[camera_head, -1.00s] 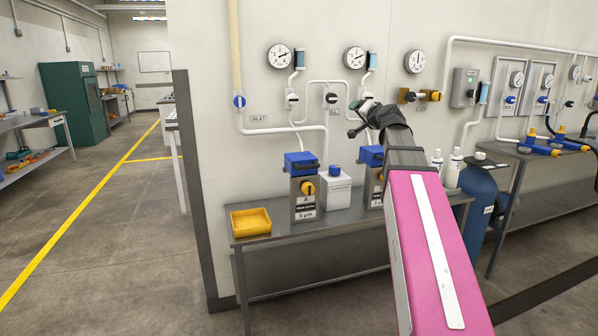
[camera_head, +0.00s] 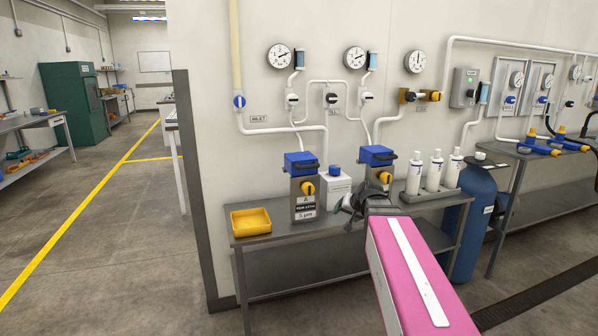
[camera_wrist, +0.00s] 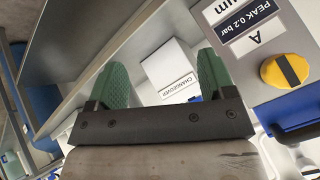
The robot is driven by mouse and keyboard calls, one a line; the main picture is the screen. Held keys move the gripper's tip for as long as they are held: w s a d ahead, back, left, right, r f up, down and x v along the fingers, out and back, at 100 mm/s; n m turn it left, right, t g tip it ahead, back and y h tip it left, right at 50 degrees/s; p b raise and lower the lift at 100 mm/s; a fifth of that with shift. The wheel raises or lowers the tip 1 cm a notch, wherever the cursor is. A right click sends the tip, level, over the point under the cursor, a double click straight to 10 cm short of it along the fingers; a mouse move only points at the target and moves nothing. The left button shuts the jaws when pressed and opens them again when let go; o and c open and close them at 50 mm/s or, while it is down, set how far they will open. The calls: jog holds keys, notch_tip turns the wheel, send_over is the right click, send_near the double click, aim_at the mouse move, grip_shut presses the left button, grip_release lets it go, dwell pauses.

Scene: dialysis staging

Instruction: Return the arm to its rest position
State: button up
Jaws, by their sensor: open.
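The grey unit labelled A (camera_wrist: 265,60), with a yellow knob (camera_wrist: 285,70), is close on the right there.
The bench (camera_head: 285,232) holds a yellow tray (camera_head: 251,221), unit A (camera_head: 303,190), a white box (camera_head: 336,186) and white bottles in a tray (camera_head: 430,197). A blue cylinder (camera_head: 474,220) stands right. Gauges and pipes line the wall. Floor at left is clear.

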jog(key=s+d+f+n+g+h, duration=0.1)
jog(key=s+f+g, duration=0.6)
jog(key=s+f, duration=1.1)
notch_tip(320, 180, down, 3)
jog(key=n+h, duration=0.1)
jog(key=h, duration=0.1)
jog(key=shift+s+f+g+h, duration=0.15)
jog(key=shift+s+g+h, duration=0.15)
dwell(0.4)
